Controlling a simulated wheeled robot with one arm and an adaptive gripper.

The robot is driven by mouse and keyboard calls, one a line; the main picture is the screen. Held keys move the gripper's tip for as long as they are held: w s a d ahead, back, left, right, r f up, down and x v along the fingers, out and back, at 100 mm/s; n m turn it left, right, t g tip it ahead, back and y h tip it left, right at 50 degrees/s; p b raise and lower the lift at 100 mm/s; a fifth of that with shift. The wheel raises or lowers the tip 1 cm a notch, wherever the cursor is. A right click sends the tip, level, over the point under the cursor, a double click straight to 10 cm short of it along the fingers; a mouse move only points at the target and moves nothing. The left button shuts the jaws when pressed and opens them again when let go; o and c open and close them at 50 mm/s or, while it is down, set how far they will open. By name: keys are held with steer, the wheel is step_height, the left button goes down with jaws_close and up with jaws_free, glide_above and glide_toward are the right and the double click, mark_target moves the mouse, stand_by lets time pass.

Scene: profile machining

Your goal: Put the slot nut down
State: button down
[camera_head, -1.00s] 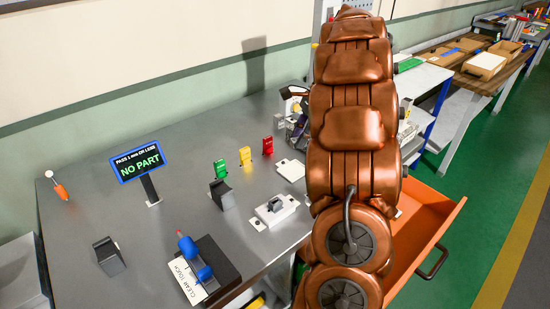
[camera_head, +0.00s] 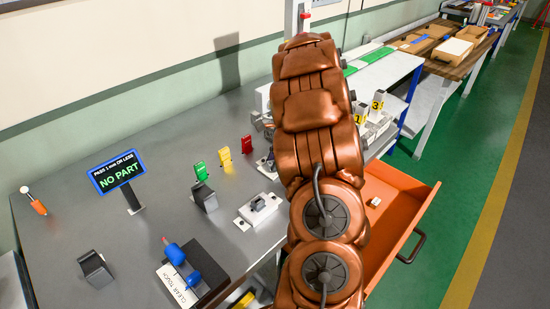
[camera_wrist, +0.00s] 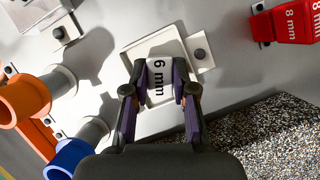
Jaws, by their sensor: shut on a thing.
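In the wrist view my gripper (camera_wrist: 161,88) is shut, its two dark fingers on either side of a pale block marked "6 mm", which I take as the slot nut (camera_wrist: 160,73). The block is over a white square plate (camera_wrist: 131,55) with a raised rim. I cannot tell whether the block touches the plate or hangs just above it. In the head view my arm hides the gripper and the held block.
A red block marked "8 mm" (camera_wrist: 290,24) is at the wrist view's upper right. Orange (camera_wrist: 25,103) and blue (camera_wrist: 70,158) cylindrical parts are at the left. An open orange drawer (camera_head: 407,190) holds a small pale block (camera_head: 375,202). A "NO PART" display (camera_head: 117,172) stands on the bench.

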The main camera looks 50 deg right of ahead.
steer(key=shift+f, duration=0.1)
steer(key=c, duration=1.2)
jaws_free()
steer(key=b+v, duration=0.2)
steer(key=v, duration=1)
